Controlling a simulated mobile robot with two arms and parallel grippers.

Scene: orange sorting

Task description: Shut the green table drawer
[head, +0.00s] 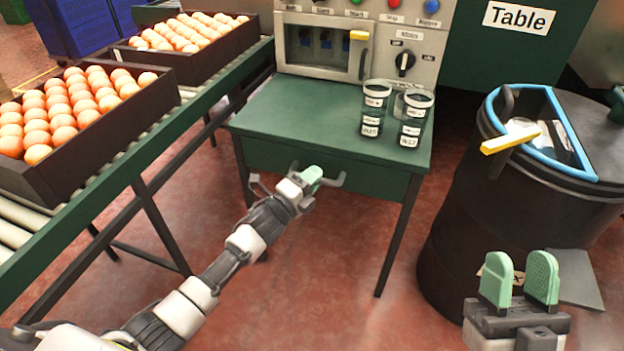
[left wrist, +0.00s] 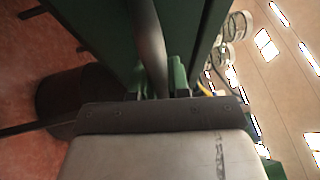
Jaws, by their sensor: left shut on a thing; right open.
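The green table (head: 300,112) stands in the middle of the head view. Its green drawer front (head: 385,178) sits right under the tabletop's front edge, and no open inside shows; I cannot tell whether a small gap is left. A grey bar handle (head: 338,181) runs across the drawer front. My left gripper (head: 312,178) is shut on this handle. In the left wrist view the handle (left wrist: 150,45) passes between the green fingertips (left wrist: 155,82). My right gripper (head: 520,280) is open and empty at the lower right, in front of the black barrel.
Jars with labels (head: 374,110) stand on the tabletop's right side. A control panel (head: 360,45) is behind. A conveyor (head: 135,160) with crates of orange round items (head: 60,160) runs along the left. A black barrel (head: 455,220) with a blue-rimmed opening stands right. Red floor lies below.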

